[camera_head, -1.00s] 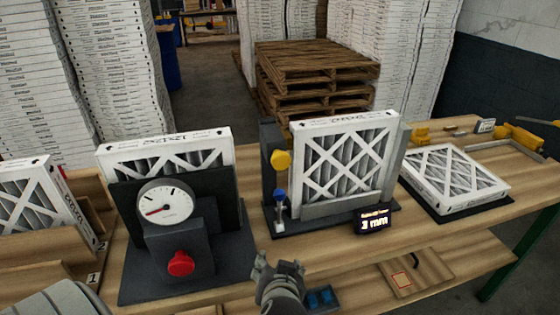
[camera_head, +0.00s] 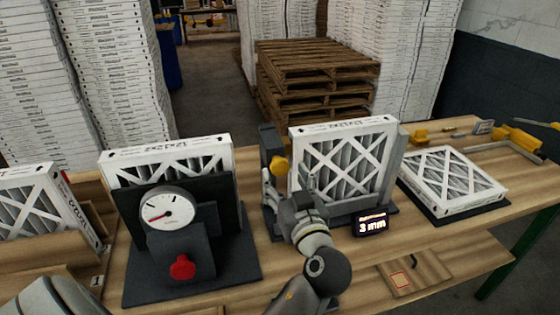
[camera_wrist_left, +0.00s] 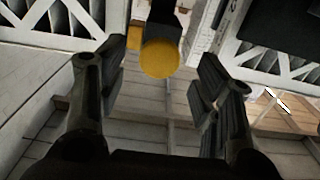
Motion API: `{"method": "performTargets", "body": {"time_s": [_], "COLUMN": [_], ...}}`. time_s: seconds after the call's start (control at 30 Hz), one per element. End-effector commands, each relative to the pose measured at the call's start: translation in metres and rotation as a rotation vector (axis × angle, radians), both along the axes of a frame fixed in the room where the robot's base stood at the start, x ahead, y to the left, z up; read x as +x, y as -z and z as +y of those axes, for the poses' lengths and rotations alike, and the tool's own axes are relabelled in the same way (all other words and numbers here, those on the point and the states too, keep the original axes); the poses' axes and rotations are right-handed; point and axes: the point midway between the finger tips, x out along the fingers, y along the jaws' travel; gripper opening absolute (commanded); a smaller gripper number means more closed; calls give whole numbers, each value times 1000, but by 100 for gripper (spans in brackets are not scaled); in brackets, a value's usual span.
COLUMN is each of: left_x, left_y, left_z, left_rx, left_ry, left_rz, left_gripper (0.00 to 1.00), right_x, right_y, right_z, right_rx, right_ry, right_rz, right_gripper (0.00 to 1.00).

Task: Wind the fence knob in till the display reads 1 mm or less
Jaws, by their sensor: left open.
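The fence fixture holds a boxed filter (camera_head: 345,165) upright. Its yellow knob (camera_head: 279,164) is on the dark post at the left of this filter. The small display (camera_head: 371,224) reads 3 mm. My left gripper (camera_head: 284,188) is in front of the post, just below the yellow knob, and partly hides the fixture. In the left wrist view the yellow knob (camera_wrist_left: 160,58) shows between the two open fingers (camera_wrist_left: 161,72), with a gap on each side. I see no contact. The blue knob lower on the fixture is hidden. My right gripper is not in view.
A dial gauge (camera_head: 167,208) with a red knob (camera_head: 182,267) stands to the left. Another boxed filter (camera_head: 452,180) lies flat on a dark pad at the right. Filters stand in a wooden rack at the far left. Bare bench (camera_head: 420,229) shows right of the display.

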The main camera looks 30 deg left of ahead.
Motion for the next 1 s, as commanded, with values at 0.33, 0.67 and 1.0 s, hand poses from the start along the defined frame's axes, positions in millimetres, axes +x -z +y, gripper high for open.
{"method": "performTargets", "body": {"time_s": [0.33, 0.67, 1.0], "left_x": [29, 31, 31], "left_y": [-1, 1, 1], "left_z": [34, 37, 36], "left_rx": [1, -2, -1], "left_ry": [1, 1, 1], "left_rz": [2, 1, 2], "left_gripper": [60, 60, 16], "right_x": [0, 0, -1], "right_y": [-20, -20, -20], "right_z": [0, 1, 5], "right_rx": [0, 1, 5], "right_ry": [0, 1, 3], "right_rz": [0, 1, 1], "right_gripper": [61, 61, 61]}}
